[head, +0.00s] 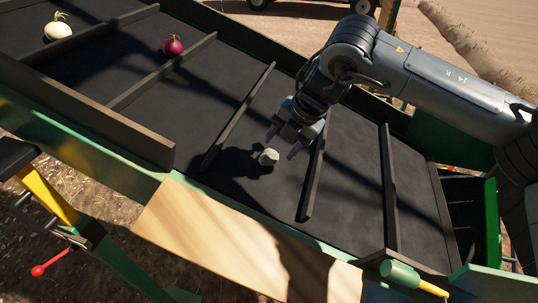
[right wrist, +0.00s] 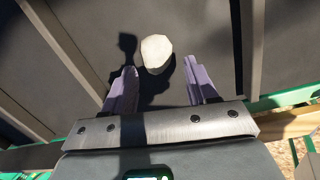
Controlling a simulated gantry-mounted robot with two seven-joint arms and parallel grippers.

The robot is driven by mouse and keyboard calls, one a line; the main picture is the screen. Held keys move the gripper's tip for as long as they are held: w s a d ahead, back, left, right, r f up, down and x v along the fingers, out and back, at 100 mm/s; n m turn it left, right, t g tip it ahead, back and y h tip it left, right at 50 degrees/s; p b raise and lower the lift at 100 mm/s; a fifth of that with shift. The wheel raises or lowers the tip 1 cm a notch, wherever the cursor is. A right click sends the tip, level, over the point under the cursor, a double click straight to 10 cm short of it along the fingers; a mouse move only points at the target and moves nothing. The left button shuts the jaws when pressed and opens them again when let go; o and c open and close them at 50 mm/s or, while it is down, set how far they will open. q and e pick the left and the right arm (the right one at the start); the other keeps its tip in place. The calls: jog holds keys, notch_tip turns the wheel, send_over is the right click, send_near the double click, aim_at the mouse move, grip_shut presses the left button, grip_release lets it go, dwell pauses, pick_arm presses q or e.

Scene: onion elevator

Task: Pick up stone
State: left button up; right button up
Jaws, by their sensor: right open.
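A pale, roundish stone (head: 268,157) lies on the dark conveyor belt (head: 350,165), between two of its raised slats. My right gripper (head: 283,143) is just above and beside it in the head view, with its fingers pointing down at the belt. In the right wrist view the stone (right wrist: 156,53) sits beyond the fingertips, roughly between their lines. The purple fingers of my right gripper (right wrist: 162,82) are spread apart with nothing between them. My left gripper is not in view.
A white onion (head: 58,30) and a red onion (head: 173,45) lie farther up the belt at upper left. Raised slats (head: 238,115) cross the belt on both sides of the stone. A wooden board (head: 215,235) lies along the near edge, with a green-handled tool (head: 412,277) at lower right.

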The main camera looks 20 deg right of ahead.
aim_at(272, 154)
jog(key=p+x, duration=0.1)
jog(key=x, duration=0.1)
jog(key=p+x, duration=0.1)
jog(key=shift+w+a+f, duration=0.2)
jog(key=shift+a+f, duration=0.1)
jog(key=shift+a, duration=0.05)
jog(key=shift+w+a+f, duration=0.15)
jog(key=shift+w+f, duration=0.05)
jog(key=shift+f, duration=0.4)
jog(key=shift+c, duration=0.4)
jog(key=c, duration=0.9)
